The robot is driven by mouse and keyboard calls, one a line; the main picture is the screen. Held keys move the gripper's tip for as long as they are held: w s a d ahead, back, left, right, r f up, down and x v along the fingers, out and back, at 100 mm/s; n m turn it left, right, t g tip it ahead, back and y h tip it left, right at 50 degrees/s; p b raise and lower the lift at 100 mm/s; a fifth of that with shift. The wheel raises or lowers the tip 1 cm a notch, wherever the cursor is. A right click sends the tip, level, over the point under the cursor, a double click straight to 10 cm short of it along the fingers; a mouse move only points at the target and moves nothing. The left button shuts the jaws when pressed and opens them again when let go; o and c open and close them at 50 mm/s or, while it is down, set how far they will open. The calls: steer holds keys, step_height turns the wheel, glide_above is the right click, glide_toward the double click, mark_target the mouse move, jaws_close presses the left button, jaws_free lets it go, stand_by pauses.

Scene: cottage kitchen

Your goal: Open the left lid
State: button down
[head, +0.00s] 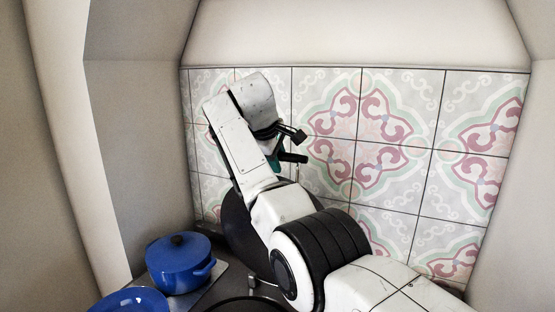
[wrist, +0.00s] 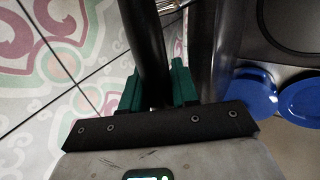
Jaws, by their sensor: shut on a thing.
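The left lid (head: 238,232) is a large dark disc, raised and steeply tilted in front of the tiled wall, partly hidden behind my arm. In the wrist view a dark bar (wrist: 150,40), which looks like the lid's handle, runs between the green fingers of my gripper (wrist: 155,90). The gripper is shut on this bar. In the head view my gripper (head: 290,157) is high up near the tiles, above the lid, and its grip is mostly hidden. A dark curved surface (wrist: 213,50), likely the lid, shows right beside the fingers in the wrist view.
A blue lidded pot (head: 178,265) and a blue dish (head: 130,301) stand at the lower left, also visible at the right of the wrist view. A dark round rim (head: 250,303) shows at the bottom. The patterned tile wall (head: 390,140) is close behind my gripper, with pale walls on both sides.

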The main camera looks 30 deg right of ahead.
steer(key=shift+d+f, duration=0.15)
steer(key=shift+f, duration=0.6)
steer(key=c, duration=1.2)
jaws_free()
steer(key=shift+d, duration=0.1)
steer(key=shift+a+r, duration=0.25)
steer(key=shift+r, duration=0.15)
steer(key=b+v, duration=0.2)
steer(key=v, duration=0.8)
steer(key=shift+d+r+b, duration=0.1)
steer(key=shift+r+b, duration=0.15)
steer(key=shift+b, duration=0.1)
